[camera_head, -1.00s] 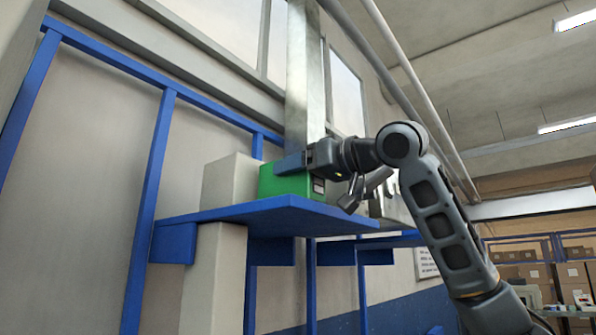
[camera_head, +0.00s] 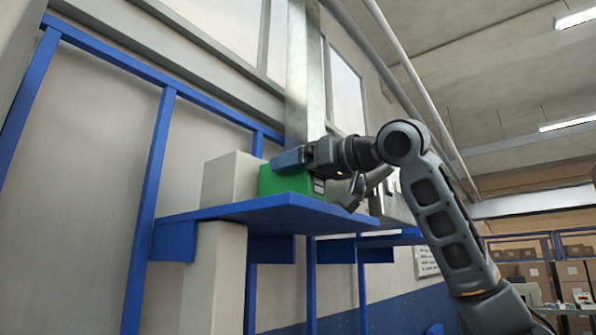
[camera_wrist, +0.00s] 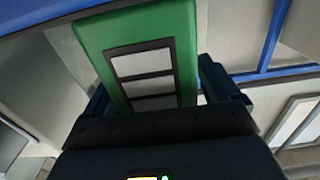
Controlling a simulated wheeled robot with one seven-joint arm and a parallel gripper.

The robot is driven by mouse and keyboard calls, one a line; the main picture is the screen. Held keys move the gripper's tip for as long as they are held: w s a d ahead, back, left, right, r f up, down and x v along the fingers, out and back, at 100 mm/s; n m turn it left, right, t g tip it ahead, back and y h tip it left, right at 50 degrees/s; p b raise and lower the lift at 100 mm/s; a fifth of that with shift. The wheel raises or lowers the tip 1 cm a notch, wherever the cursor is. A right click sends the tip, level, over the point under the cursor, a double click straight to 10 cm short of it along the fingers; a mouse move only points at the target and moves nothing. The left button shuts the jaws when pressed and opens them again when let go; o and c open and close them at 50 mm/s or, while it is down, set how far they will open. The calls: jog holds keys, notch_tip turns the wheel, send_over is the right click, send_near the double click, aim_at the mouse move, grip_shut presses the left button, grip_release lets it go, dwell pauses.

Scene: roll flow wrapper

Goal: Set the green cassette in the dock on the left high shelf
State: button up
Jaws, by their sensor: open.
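The green cassette (camera_head: 285,182) stands on the blue high shelf (camera_head: 265,212), against the right side of a pale block-like body (camera_head: 232,180). Its label panel also shows in the wrist view, where the cassette (camera_wrist: 115,35) reaches down between my fingers. My gripper (camera_head: 292,160) is at the cassette's upper right part, with a blue finger along its near side. In the wrist view my gripper (camera_wrist: 168,92) is open, one finger on each side of the cassette. Whether the fingers touch it cannot be told. The dock is not clearly seen; the cassette's underside is hidden.
A blue upright frame (camera_head: 150,190) stands left of the shelf, and a pale column (camera_head: 215,275) is below it. A metal post (camera_head: 303,90) rises behind the cassette. A grey box (camera_head: 388,200) is behind my wrist. Space right of the shelf is mostly open.

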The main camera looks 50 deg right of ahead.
jog(key=s+b, duration=0.2)
jog(key=s, duration=1)
jog(key=shift+d+b, duration=0.2)
jog(key=shift+b, duration=0.2)
jog(key=shift+w+f, duration=0.1)
